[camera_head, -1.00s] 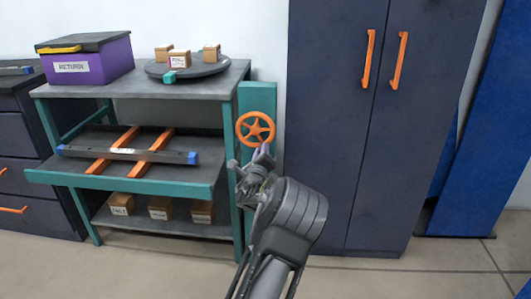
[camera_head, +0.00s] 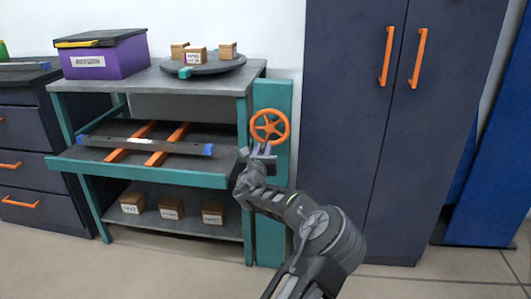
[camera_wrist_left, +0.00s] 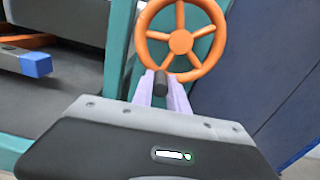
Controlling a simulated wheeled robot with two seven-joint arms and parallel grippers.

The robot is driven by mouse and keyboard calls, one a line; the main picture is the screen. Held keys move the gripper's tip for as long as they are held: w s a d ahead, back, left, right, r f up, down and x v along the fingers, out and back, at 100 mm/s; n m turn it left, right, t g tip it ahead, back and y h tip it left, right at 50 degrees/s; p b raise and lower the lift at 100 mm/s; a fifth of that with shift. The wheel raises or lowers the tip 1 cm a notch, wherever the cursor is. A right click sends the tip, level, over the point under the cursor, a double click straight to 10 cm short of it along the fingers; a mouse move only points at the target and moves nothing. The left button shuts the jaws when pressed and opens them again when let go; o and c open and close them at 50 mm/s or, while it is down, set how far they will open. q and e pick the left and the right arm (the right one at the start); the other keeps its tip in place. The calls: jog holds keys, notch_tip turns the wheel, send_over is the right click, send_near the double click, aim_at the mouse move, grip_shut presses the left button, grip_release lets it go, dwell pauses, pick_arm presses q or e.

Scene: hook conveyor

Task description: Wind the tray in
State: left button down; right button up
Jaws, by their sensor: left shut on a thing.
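The tray (camera_head: 140,174) is the teal-fronted middle level of the bench at left, and it sticks out toward me. A dark bar with blue ends (camera_head: 146,145) lies across two orange rails on it. The orange handwheel (camera_head: 269,126) is on a teal panel at the bench's right side; it also shows in the left wrist view (camera_wrist_left: 180,40). My left gripper (camera_head: 262,150) is at the wheel's lower rim. In the left wrist view its pale purple fingers (camera_wrist_left: 166,91) are shut on the wheel's dark crank knob (camera_wrist_left: 161,83). My right gripper is out of view.
A purple box (camera_head: 105,60) and a round dark turntable (camera_head: 208,66) with small wooden blocks stand on the bench top. More labelled blocks sit on the bottom shelf (camera_head: 190,227). A tall dark cabinet (camera_head: 370,150) stands right of the wheel. Open floor lies in front.

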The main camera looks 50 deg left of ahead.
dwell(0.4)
pick_arm(q)
jog(key=c, duration=1.3)
grip_release()
jog(key=shift+s, duration=0.1)
jog(key=p+v, duration=0.1)
jog(key=v, duration=0.6)
jog(key=shift+s+d, duration=0.2)
jog(key=shift+s, duration=0.05)
